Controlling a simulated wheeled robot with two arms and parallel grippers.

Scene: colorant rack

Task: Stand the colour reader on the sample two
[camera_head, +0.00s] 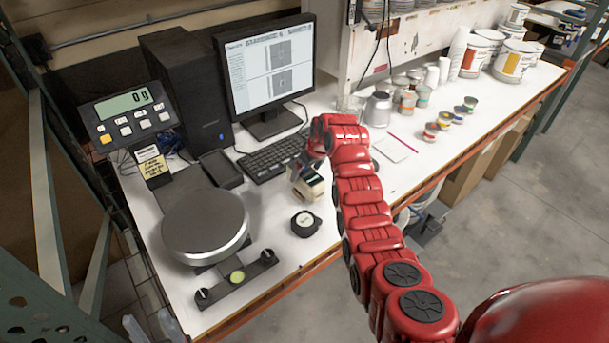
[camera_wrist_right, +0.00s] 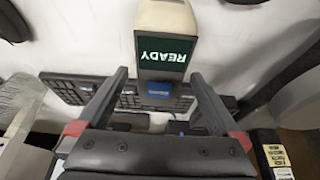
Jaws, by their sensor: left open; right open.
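The colour reader (camera_head: 309,188) is a small cream device with a dark screen, on the white bench in front of the keyboard. In the right wrist view the reader (camera_wrist_right: 165,25) shows a green READY screen and a blue patch at its near end. My right gripper (camera_wrist_right: 158,78) is open, its two fingers either side of the reader's near end; I cannot tell whether they touch it. In the head view its fingers are largely hidden by the red arm. My left gripper is not in view. I cannot tell which thing is sample two; a green disc (camera_head: 237,277) sits on a dark bar.
A round scale (camera_head: 205,226) with a display (camera_head: 129,110) stands at left. A round black object with a pale label (camera_head: 306,223) lies near the front edge. The keyboard (camera_head: 272,157) and monitor (camera_head: 268,72) are behind. Several small pots (camera_head: 431,131) stand at right.

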